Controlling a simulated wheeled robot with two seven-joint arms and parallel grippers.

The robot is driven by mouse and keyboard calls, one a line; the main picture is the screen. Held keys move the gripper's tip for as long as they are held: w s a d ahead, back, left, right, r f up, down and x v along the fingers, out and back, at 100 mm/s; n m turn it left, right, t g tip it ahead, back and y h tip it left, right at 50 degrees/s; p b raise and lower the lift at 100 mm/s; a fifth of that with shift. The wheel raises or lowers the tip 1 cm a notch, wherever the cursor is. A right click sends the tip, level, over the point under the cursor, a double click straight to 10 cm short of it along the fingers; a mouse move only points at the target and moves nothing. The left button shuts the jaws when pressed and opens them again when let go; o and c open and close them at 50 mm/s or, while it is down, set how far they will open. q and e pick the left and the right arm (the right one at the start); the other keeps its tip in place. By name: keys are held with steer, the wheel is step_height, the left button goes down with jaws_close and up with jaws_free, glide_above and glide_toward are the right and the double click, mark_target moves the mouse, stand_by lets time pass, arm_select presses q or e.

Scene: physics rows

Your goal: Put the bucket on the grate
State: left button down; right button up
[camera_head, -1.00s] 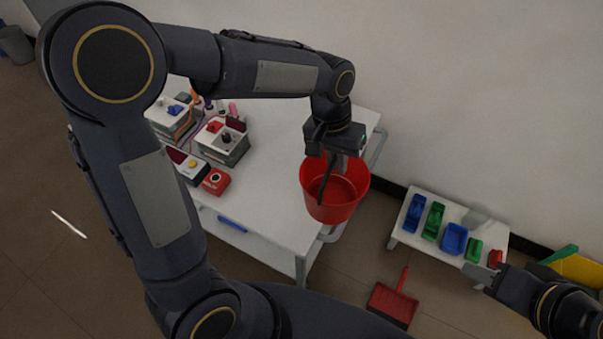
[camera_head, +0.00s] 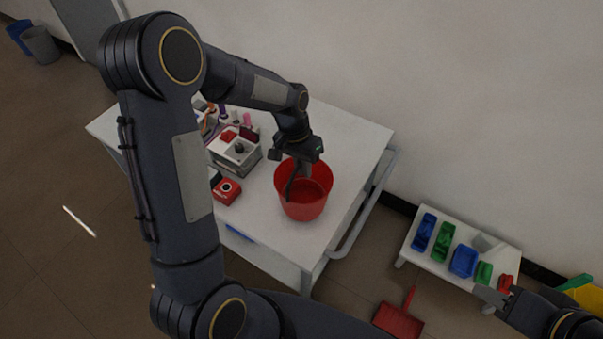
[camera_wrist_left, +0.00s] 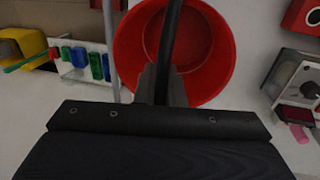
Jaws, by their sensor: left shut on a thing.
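The red bucket (camera_head: 304,204) is upright over the white table, near its right part; I cannot tell whether its base touches the top. My left gripper (camera_head: 298,172) is at the bucket, shut on its dark handle, which also shows in the left wrist view (camera_wrist_left: 172,40). The bucket's round red body (camera_wrist_left: 205,55) shows beyond the fingers there. My right gripper (camera_head: 490,298) is at the lower right, by the low white bench; its jaws are too small to judge. I see no grate that I can make out.
The white table (camera_head: 350,130) holds boxes with switches (camera_head: 235,150) and a red box (camera_head: 227,190) left of the bucket. A low bench (camera_head: 420,252) with blue and green bins stands right. A red dustpan (camera_head: 398,320) lies on the floor.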

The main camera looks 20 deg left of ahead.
arm_select(q)
steer(key=shift+a+f, duration=0.15)
steer(key=shift+f, duration=0.8)
steer(key=shift+a+f, duration=0.15)
steer(key=shift+f, duration=0.75)
steer(key=shift+w+f, duration=0.1)
steer(key=c, duration=2)
jaws_free()
steer(key=shift+f, duration=0.15)
steer(key=o, duration=0.5)
